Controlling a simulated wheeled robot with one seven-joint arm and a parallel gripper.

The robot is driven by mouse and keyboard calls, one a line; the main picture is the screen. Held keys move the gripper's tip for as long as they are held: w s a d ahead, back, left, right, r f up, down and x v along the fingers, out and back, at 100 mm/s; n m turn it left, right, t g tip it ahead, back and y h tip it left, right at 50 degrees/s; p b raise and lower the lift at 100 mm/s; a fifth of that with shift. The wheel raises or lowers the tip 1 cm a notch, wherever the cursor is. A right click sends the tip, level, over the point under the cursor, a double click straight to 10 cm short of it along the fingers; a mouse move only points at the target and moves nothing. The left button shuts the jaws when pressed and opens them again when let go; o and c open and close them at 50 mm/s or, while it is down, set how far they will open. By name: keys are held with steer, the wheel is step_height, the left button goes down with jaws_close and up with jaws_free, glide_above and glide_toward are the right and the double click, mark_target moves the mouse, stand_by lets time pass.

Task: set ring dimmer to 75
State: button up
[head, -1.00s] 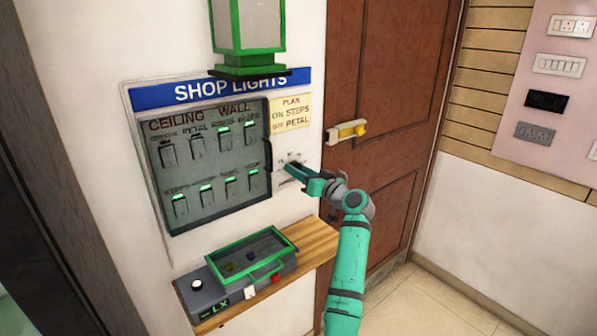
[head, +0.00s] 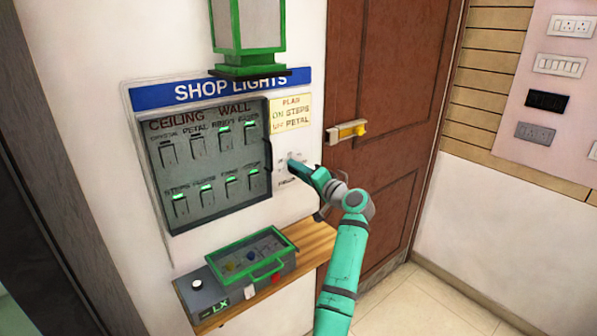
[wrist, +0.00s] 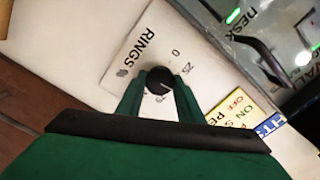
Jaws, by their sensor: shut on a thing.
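The ring dimmer is a small black round knob (wrist: 159,80) on a white plate (wrist: 122,62) marked "RINGS", with 0 and 25 legible and other marks partly hidden by my gripper. My gripper (wrist: 158,92) is shut on the knob, one green finger on each side of it. A light pointer line shows on the knob face; I cannot tell its exact reading. In the head view my gripper (head: 292,164) reaches the wall plate just right of the switch panel, and it mostly hides the knob there.
The "SHOP LIGHTS" switch panel (head: 207,160) has several switches, some lit green. A plan card (head: 291,112) hangs above the dimmer. Below, a wooden shelf (head: 318,240) holds a green-rimmed box (head: 290,262). A brown door (head: 385,80) with a yellow latch stands at right.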

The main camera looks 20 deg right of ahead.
steer(key=m, duration=1.1)
steer(key=shift+d+f+m, duration=0.1)
steer(key=shift+m, duration=0.2)
stand_by(0.3)
steer(key=o, duration=1.1)
steer(key=shift+c, duration=0.2)
steer(key=shift+s, duration=0.1)
steer(key=v, duration=1)
steer(key=shift+s, duration=0.3)
